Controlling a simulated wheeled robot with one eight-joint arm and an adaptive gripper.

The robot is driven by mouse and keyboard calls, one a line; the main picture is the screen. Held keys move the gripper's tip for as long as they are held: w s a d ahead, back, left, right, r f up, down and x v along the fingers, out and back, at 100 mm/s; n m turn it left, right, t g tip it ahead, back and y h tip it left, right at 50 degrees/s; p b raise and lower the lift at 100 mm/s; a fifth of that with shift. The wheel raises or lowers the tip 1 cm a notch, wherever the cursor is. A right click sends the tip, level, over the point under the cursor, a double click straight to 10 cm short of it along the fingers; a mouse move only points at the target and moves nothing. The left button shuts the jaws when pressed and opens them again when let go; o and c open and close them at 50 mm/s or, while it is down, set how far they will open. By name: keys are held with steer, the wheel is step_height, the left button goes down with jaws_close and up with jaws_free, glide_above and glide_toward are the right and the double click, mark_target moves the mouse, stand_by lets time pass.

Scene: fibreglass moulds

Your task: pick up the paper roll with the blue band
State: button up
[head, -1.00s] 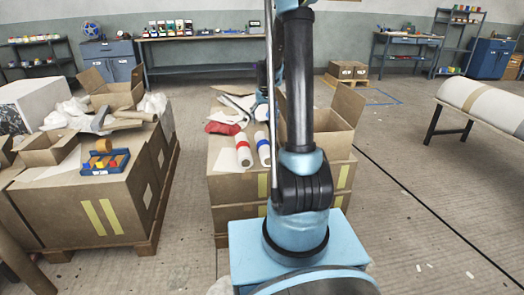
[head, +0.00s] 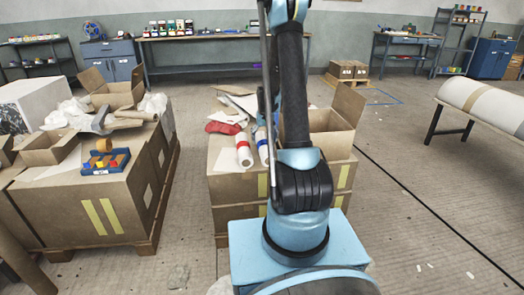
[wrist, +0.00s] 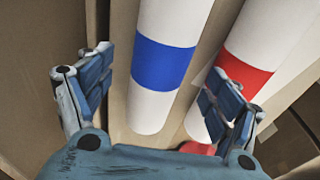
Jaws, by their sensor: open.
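The paper roll with the blue band (wrist: 164,64) is white and lies between the open fingers of my gripper (wrist: 158,85) in the wrist view, apart from both. In the head view this blue-banded roll (head: 262,146) lies on top of the middle cardboard stack, partly hidden by my arm. A similar white roll with a red band (wrist: 243,68) lies beside it, close to the right finger in the wrist view. The red-banded roll (head: 243,150) is left of the blue one in the head view. My gripper is mostly hidden behind my arm in the head view.
An open cardboard box (head: 325,125) stands right of the rolls. A red cloth item (head: 222,127) and white sheets (head: 238,103) lie behind them. A blue tray with coloured pieces (head: 106,162) sits on the left stack. Floor between the stacks is clear.

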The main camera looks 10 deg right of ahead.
mark_target(265, 142)
steer(key=shift+f, duration=2.7)
steer(key=shift+c, duration=0.3)
steer(key=c, duration=1.5)
steer(key=shift+r, duration=0.1)
